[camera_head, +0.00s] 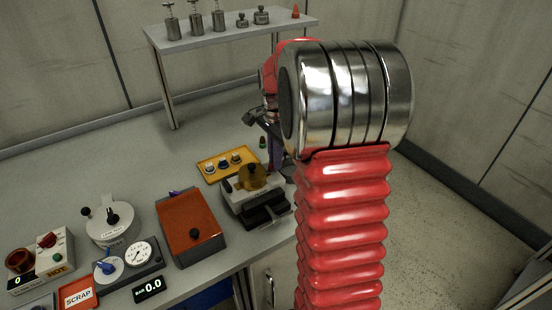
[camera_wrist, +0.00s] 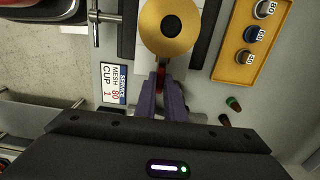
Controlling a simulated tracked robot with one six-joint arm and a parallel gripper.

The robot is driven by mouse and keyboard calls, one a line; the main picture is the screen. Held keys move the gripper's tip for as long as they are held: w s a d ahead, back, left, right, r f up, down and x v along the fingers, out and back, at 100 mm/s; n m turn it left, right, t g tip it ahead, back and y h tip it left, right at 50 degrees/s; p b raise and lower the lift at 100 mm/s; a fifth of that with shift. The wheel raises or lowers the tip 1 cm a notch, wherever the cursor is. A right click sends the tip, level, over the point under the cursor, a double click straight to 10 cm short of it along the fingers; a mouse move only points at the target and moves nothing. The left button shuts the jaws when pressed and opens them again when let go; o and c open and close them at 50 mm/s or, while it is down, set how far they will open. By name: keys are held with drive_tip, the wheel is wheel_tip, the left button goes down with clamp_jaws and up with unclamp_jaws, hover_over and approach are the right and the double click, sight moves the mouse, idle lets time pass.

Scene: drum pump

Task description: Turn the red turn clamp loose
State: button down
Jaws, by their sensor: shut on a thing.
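The red turn clamp (camera_wrist: 161,72) shows as a small red piece just below a round brass-coloured disc (camera_wrist: 168,27) in the wrist view. My gripper (camera_wrist: 161,84) is shut on it, its two purple fingers close together around the red piece. The fingers hide most of the clamp, so its turn angle is hard to tell. In the head view my gripper (camera_head: 275,152) reaches down behind the grey device (camera_head: 240,200) with the amber top (camera_head: 252,178). The clamp is hidden there.
A yellow tray (camera_wrist: 228,70) with several knobs lies right of the device in the wrist view. Small green-and-red (camera_wrist: 233,103) and red (camera_wrist: 224,120) pieces lie near my gripper. A label plate (camera_wrist: 113,84) is at left. An orange-lidded box (camera_head: 188,222) stands left of the device.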

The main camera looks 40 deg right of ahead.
drive_tip(key=n, duration=1)
drive_tip(key=shift+n, duration=0.4)
drive_tip(key=n, duration=0.3)
drive_tip(key=shift+n, duration=2.1)
drive_tip(key=c, duration=1.8)
unclamp_jaws()
drive_tip(key=shift+c, duration=0.2)
